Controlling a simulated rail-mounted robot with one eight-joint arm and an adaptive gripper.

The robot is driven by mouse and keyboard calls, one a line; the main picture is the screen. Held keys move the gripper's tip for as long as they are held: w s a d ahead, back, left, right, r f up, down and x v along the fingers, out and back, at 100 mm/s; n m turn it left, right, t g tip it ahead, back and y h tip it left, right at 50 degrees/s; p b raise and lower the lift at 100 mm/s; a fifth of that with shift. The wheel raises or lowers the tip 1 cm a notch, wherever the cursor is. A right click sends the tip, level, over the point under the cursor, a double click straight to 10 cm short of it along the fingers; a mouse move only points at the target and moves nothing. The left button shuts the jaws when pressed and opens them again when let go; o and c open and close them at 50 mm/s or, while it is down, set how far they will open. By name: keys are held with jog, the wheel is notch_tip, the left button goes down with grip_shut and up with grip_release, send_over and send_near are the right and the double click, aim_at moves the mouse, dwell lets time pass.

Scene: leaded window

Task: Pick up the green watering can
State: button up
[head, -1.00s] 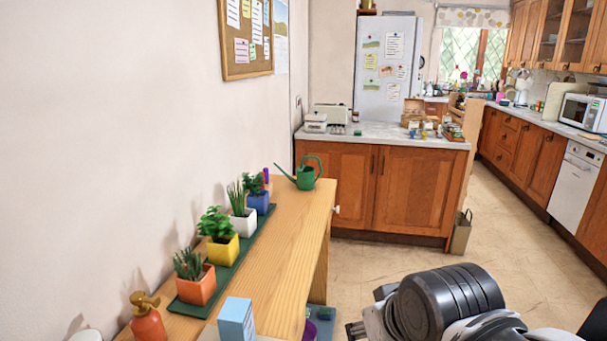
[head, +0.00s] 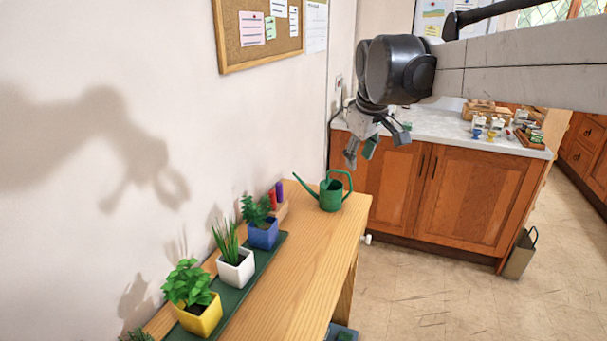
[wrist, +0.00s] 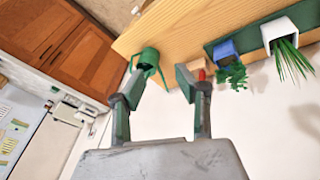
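The green watering can (head: 331,193) stands upright at the far end of the wooden table (head: 303,247), its spout pointing left and its handle arching on top. My gripper (head: 368,152) is above the can and slightly to its right in the head view, pointing down and apart from it. Its fingers are spread with nothing between them. In the wrist view the can (wrist: 149,60) shows beyond the fingers of my gripper (wrist: 160,88), nearer the left finger, which partly overlaps its lower side.
A green tray (head: 272,249) along the wall holds potted plants, including a blue pot (head: 263,234), a white pot (head: 236,270) and a yellow pot (head: 201,316). A small wooden holder with pens (head: 277,203) stands left of the can. A cabinet (head: 440,190) is behind the table.

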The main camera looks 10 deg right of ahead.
jog(key=w+n+g+p, duration=0.1)
jog(key=w+n+p, duration=0.2)
jog(key=w, duration=1.1)
jog(key=n+g+p, duration=0.2)
jog(key=n+p, duration=0.1)
jog(key=n, duration=0.1)
send_near(332, 171)
jog(key=shift+h, duration=0.3)
jog(key=f, duration=0.3)
jog(key=w+f+p, duration=0.1)
jog(key=f, duration=0.2)
jog(key=w+f, duration=0.1)
jog(key=f, duration=0.3)
jog(key=shift+d+f+p, duration=0.1)
jog(key=shift+d+p, duration=0.15)
jog(key=shift+p, duration=0.1)
jog(key=shift+s, duration=0.1)
grip_shut()
